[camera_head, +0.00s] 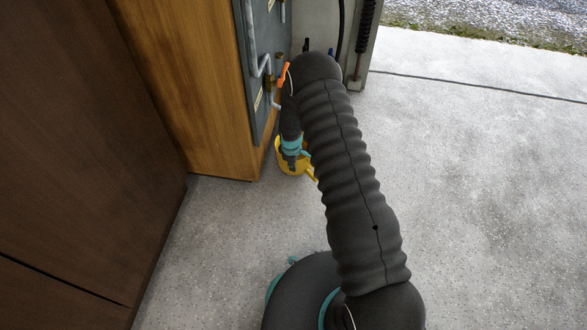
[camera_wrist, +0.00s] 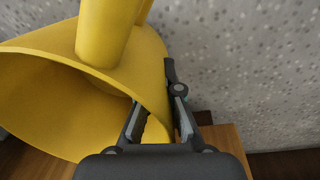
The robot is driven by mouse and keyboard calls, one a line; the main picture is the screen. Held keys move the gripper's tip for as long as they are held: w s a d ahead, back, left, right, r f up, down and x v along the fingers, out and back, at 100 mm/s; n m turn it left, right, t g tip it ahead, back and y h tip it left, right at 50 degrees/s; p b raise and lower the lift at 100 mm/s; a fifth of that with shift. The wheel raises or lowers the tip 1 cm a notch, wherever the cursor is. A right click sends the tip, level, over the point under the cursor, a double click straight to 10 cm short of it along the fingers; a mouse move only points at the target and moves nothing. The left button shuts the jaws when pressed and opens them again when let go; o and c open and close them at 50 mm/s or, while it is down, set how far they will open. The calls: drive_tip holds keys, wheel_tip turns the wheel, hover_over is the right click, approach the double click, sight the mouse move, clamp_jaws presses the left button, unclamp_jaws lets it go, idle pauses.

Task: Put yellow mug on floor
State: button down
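The yellow mug (camera_head: 284,168) is low beside the wooden cabinet's front corner in the head view, over the pale floor (camera_head: 225,235). It fills the upper left of the wrist view (camera_wrist: 35,110), with its mouth towards the camera and its thick handle at the top. My gripper (camera_wrist: 160,110) straddles the mug's wall, one finger inside the mouth and one outside, and looks shut on it. In the head view my gripper (camera_head: 291,160) is partly hidden by the mug. I cannot tell whether the mug touches the floor.
The wooden cabinet (camera_head: 190,80) and a dark brown panel (camera_head: 80,130) stand on the left. A grey panel with pipes (camera_head: 262,70) is close beside my wrist. The concrete floor (camera_head: 480,190) to the right is clear, with gravel beyond its far edge.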

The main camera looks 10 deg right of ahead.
drive_tip(key=shift+f, duration=0.85)
drive_tip(key=shift+f, duration=0.25)
drive_tip(key=c, duration=1.3)
unclamp_jaws()
drive_tip(key=shift+r, duration=0.1)
